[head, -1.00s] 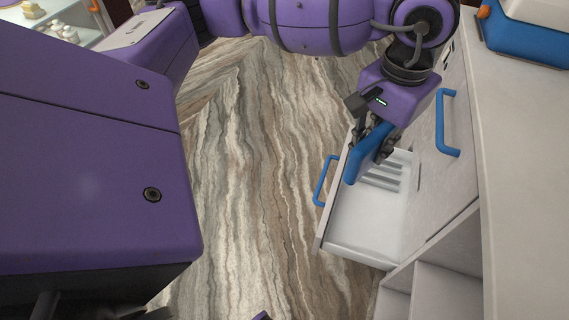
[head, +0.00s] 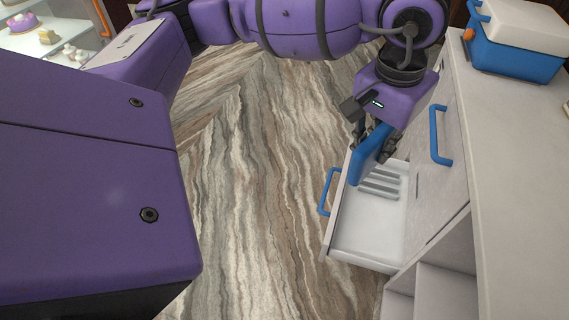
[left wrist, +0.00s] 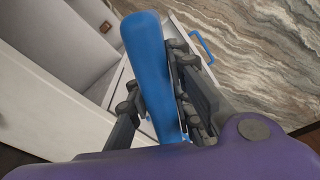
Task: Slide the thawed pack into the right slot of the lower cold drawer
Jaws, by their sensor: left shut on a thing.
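The blue pack (head: 368,155) is a flat, rounded slab held on edge. My left gripper (head: 374,140) is shut on it, over the far end of the open lower drawer. In the left wrist view the pack (left wrist: 149,65) stands out between the fingers (left wrist: 160,100). The white drawer (head: 365,235) has several grey raised dividers (head: 380,183) at its far end, partly hidden by the pack and gripper. I cannot tell whether the pack's lower edge is inside a slot or above it. My right gripper is not in view.
The drawer's blue handle (head: 328,192) faces the open marbled floor (head: 260,200). A second blue handle (head: 439,135) is on the closed front above. The pale counter (head: 510,200) bears a blue and white cool box (head: 515,50). Open shelves (head: 440,290) lie near the drawer.

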